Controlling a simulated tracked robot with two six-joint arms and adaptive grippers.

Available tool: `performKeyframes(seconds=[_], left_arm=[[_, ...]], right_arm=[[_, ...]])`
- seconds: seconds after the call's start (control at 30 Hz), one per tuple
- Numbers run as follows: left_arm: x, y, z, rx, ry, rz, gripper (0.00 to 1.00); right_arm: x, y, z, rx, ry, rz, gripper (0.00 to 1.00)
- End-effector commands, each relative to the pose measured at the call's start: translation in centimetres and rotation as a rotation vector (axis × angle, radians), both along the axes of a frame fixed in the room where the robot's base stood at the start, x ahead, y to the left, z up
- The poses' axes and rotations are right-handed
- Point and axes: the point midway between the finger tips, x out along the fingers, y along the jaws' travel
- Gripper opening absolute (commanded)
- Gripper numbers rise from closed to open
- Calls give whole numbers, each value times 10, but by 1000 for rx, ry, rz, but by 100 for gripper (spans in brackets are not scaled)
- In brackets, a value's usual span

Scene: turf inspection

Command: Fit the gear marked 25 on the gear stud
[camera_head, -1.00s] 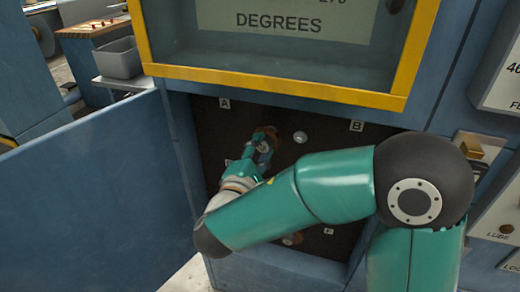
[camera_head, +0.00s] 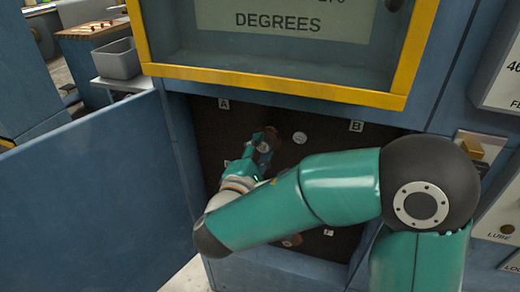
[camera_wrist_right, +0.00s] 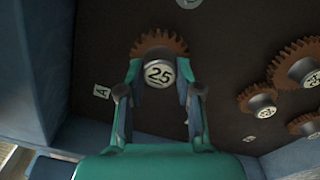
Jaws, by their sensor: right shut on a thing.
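The brown toothed gear marked 25 (camera_wrist_right: 158,44) is between the fingers of my right gripper (camera_wrist_right: 160,88), its pale numbered hub facing the wrist camera. In the head view my right gripper (camera_head: 262,147) reaches into the dark recess, with the gear's brown edge (camera_head: 273,135) showing at its tip. A pale round stud (camera_head: 299,138) stands on the back panel just right of the held gear. In the wrist view a pale round end (camera_wrist_right: 188,3) shows at the top edge, apart from the gear. My left gripper is not in view.
Several other brown gears sit on the panel, among them one at the right (camera_wrist_right: 258,104) in the wrist view. Labels A (camera_head: 223,104) and B (camera_head: 356,126) mark the panel. A yellow-framed window (camera_head: 280,87) is above; an open blue door (camera_head: 95,190) stands left.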

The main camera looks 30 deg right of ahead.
Motion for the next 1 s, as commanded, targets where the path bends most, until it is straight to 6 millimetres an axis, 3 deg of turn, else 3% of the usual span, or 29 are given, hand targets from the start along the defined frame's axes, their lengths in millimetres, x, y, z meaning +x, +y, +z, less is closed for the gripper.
performKeyframes(seconds=[0.9, 0.93, 1.0], left_arm=[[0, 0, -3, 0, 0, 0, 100], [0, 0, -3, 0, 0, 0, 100], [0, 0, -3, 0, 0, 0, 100]], right_arm=[[15, -17, 1, 0, -1, 0, 0], [15, -17, 1, -1, -2, 1, 36], [15, -17, 1, -1, -2, 1, 47]])
